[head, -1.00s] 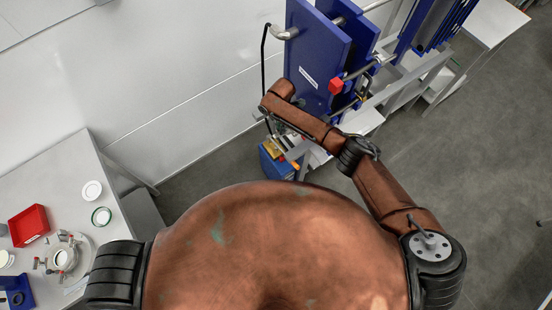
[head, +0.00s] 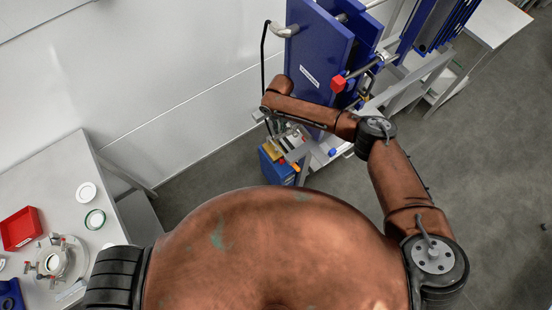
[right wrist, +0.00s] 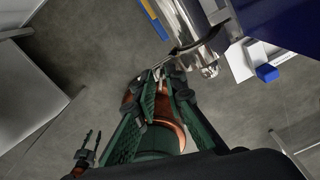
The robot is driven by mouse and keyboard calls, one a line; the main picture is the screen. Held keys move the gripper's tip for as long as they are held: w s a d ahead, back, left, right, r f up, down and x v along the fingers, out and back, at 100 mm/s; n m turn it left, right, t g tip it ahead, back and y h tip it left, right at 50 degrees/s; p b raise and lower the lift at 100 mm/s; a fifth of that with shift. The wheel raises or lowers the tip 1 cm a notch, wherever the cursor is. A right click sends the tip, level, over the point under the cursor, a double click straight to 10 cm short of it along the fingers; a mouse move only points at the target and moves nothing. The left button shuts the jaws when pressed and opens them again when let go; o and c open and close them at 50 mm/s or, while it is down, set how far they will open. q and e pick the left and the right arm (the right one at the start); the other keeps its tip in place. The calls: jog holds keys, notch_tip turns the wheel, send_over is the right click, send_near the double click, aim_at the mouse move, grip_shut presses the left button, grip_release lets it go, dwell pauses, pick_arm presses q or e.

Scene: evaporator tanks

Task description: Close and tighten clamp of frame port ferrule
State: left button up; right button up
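A shiny metal port with a dark ring-like band around it (right wrist: 196,58) shows at the upper middle of the right wrist view, beside a blue panel. The band may be the clamp; whether it is closed is too small to tell. My right gripper (right wrist: 162,80) has dark green fingers that converge just below and left of the port. A small metal piece shows at the fingertips, but I cannot tell whether they grip it. In the head view, my right forearm reaches to the blue frame (head: 318,55) and hides most of the port area.
A grey-white table at the left holds a red bin (head: 21,228), white and green-rimmed rings (head: 95,219), and a round flange with several clamps (head: 55,262). A blue box (head: 276,165) stands below the frame. Floor is clear at the right.

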notch_tip(320, 180, up, 7)
jog(key=s+a+f+m+t+y+b, duration=0.1)
jog(key=s+f+m+y, duration=0.4)
jog(key=s+f+m, duration=0.6)
jog(key=shift+s+f+m+b, duration=0.3)
jog(key=shift+f+m+b, duration=0.65)
jog(key=shift+m, duration=1.35)
